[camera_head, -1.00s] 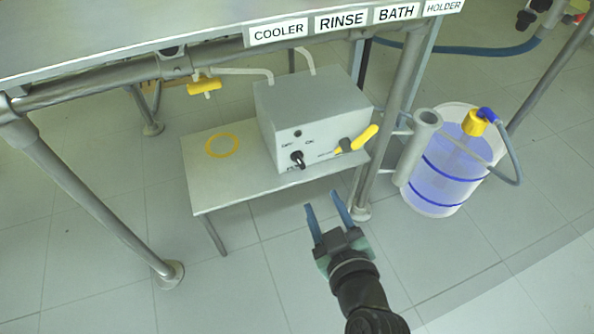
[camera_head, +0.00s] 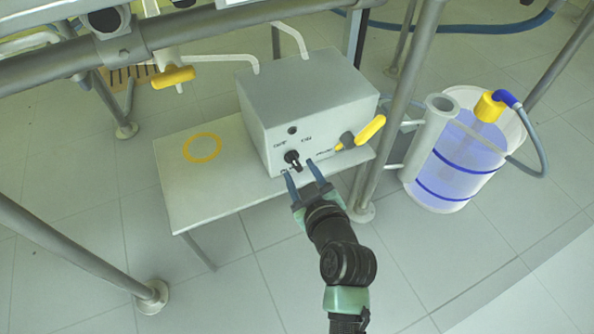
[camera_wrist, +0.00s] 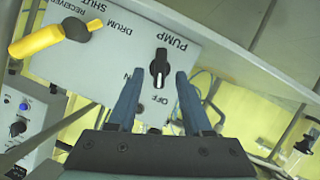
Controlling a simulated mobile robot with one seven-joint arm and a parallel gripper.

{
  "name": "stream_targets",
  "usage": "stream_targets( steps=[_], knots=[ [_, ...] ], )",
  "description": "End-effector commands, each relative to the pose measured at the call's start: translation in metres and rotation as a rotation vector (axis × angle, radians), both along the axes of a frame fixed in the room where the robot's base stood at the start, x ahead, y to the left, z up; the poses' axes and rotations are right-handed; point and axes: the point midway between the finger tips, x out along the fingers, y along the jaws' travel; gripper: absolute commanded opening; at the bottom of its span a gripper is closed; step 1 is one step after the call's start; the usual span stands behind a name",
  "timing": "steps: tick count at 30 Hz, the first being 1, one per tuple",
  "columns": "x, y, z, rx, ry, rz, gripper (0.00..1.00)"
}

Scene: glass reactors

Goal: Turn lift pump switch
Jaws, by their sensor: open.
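The pump box (camera_head: 300,100) is a grey box on a low shelf under the frame. Its black rotary switch (camera_head: 292,158) sits on the front face. In the wrist view the switch (camera_wrist: 159,68) shows upside down, between the labels PUMP and OFF, its pointer roughly along the vertical of the picture. My gripper (camera_head: 302,177) is open with blue fingers, just in front of and below the switch. In the wrist view my gripper (camera_wrist: 158,84) has its fingers apart, with the switch showing between and just beyond the tips. I cannot tell whether they touch it.
A yellow-handled valve (camera_head: 368,131) projects from the box right of the switch. A metal post (camera_head: 402,100) stands right of the shelf (camera_head: 190,190). The floor in front is clear.

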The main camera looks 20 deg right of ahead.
Motion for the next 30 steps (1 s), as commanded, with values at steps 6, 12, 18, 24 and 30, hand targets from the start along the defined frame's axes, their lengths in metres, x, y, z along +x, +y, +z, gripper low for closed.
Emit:
stream_targets(
  steps=[6,12,18,24,30],
  knots=[
    [0.025,-0.003,-0.011,-0.001,-0.001,0.001,0.50],
    [0.030,-0.003,-0.012,-0.001,0.000,0.000,0.50],
    [0.030,-0.003,-0.011,0.000,0.000,0.001,0.50],
    [0.030,-0.003,-0.011,0.000,0.000,0.001,0.14],
    [0.030,-0.003,-0.011,0.000,0.000,0.001,0.00]
  ],
)
